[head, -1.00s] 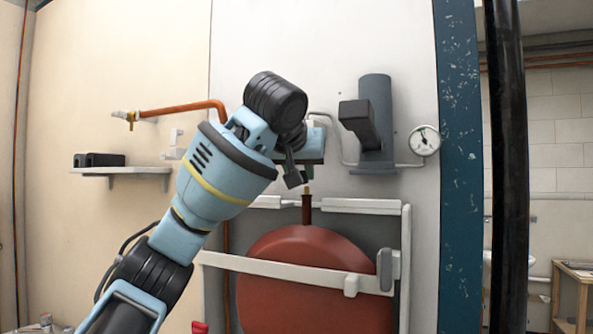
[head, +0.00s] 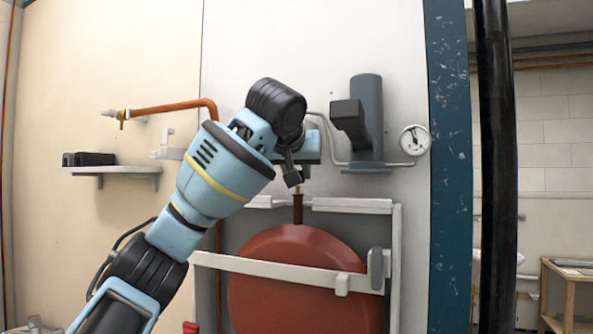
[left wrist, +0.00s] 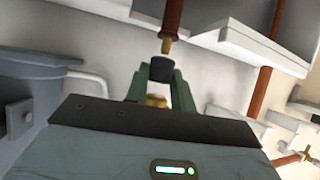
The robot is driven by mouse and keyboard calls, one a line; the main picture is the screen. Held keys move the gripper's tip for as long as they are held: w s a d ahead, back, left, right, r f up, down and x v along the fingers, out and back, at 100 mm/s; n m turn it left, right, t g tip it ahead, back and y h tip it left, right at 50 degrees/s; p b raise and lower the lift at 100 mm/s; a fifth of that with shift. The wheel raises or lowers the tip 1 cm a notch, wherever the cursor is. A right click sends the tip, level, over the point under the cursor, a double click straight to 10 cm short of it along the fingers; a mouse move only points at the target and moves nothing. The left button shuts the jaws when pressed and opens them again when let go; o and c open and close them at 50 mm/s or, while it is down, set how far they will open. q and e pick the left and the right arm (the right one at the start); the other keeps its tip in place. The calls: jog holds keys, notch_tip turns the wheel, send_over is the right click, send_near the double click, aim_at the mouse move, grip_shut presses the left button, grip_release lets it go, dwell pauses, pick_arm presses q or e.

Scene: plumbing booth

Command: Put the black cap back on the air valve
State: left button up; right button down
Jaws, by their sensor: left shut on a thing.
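My left gripper (left wrist: 161,80) is shut on the small black cap (left wrist: 161,70), which sits between its green fingertips. In the left wrist view the brass tip of the air valve (left wrist: 167,47) is right beside the cap's outer end. I cannot tell whether they touch. In the head view the left gripper (head: 292,178) hangs just above the air valve (head: 298,190), a thin brass stem on a brown pipe (head: 298,209) rising from the red tank (head: 290,275). The cap is hard to separate from the dark fingers there. My right gripper is not in view.
A pale frame with a crossbar (head: 265,271) surrounds the tank. A shelf (head: 120,169) and copper pipe (head: 165,108) are at left. A black post (head: 497,170) stands at right.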

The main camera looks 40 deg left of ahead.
pick_arm(q)
jog(key=shift+f, duration=0.25)
jog(key=shift+f, duration=0.9)
jog(key=o, duration=1)
jog(key=v, duration=0.7)
jog(key=shift+s+d+r, duration=0.2)
jog(key=shift+s+d, duration=0.05)
jog(key=shift+s, duration=0.05)
